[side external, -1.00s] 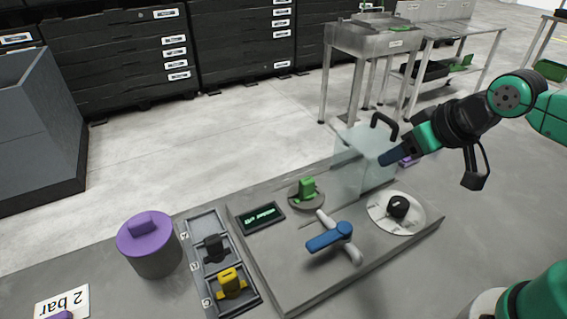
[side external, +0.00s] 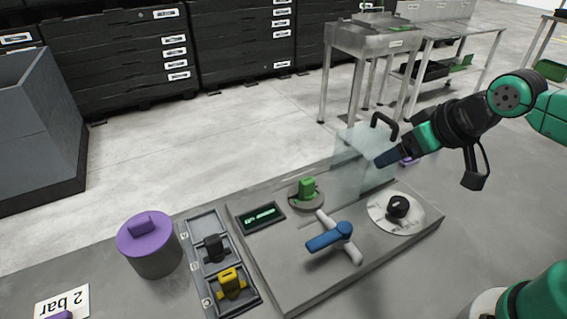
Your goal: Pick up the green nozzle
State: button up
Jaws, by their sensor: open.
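The green nozzle (side external: 306,189) stands upright in a round grey seat on the raised grey panel (side external: 285,285), near the panel's back edge. The gap between the fingers is hard to see from this side. I cannot tell whether the gripper touches the cover.
A blue-handled valve (side external: 330,236), a black knob (side external: 398,205) and a small display (side external: 262,217) are on the panel. A slotted tray (side external: 205,222) holds black and yellow nozzles (side external: 231,281). A purple-topped cylinder (side external: 148,238) stands left. The black handle (side external: 384,124) is by the cover.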

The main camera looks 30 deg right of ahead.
jog(key=g, duration=0.6)
send_over(308, 180)
jog(key=f, duration=0.3)
jog(key=shift+s+d, duration=0.3)
jog(key=shift+s, duration=0.1)
jog(key=shift+w+a+f, duration=0.2)
jog(key=shift+a+f, duration=0.1)
jog(key=shift+f, duration=0.15)
jog(key=shift+w+f, duration=0.15)
jog(key=shift+f, duration=1.2)
jog(key=shift+w+f, duration=0.15)
jog(key=shift+f, duration=1.15)
grip_shut()
